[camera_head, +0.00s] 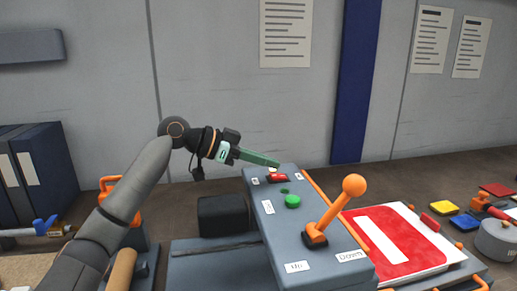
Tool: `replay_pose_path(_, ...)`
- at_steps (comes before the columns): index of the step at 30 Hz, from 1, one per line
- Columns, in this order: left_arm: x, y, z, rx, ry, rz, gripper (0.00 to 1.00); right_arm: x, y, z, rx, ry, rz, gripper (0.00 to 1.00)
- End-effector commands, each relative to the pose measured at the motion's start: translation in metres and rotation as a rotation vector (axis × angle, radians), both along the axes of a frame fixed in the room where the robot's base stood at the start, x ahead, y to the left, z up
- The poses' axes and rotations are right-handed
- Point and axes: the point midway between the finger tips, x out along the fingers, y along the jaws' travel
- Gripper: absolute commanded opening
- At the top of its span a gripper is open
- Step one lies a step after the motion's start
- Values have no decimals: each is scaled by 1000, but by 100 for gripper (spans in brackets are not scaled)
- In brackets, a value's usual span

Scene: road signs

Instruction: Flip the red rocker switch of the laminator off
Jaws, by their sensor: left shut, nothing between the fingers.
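The laminator's grey control box (283,235) stands at the centre of the head view. The red rocker switch (278,178) sits near its far end, between small white labels. Which way the rocker is tipped is too small to tell. My left gripper (276,164) reaches in from the left, with its long green fingers shut and empty. The fingertips are just behind and above the red switch in the picture; I cannot tell whether they touch it. My right gripper is not in view.
A green button (292,201) and an orange-knobbed lever (354,186) stand on the same box, nearer me. A red and white sign (398,240) lies to the right. Coloured pieces and a grey round container (496,240) are farther right. Dark binders (38,170) stand at left.

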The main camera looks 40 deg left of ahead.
Motion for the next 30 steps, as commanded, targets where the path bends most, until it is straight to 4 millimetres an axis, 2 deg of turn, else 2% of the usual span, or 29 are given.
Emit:
replay_pose_path(1,-1,1,-6,0,1,1,0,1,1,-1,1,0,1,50)
replay_pose_path(6,-2,2,-14,-1,0,0,0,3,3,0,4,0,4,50)
replay_pose_path(17,-2,2,-15,-1,-2,0,0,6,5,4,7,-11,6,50)
replay_pose_path(21,-2,2,-22,-15,-17,-1,0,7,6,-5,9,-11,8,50)
replay_pose_path(27,-2,1,-32,-63,-75,-2,0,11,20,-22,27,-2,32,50)
replay_pose_path(30,-2,1,-26,-67,-82,-1,0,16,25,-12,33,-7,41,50)
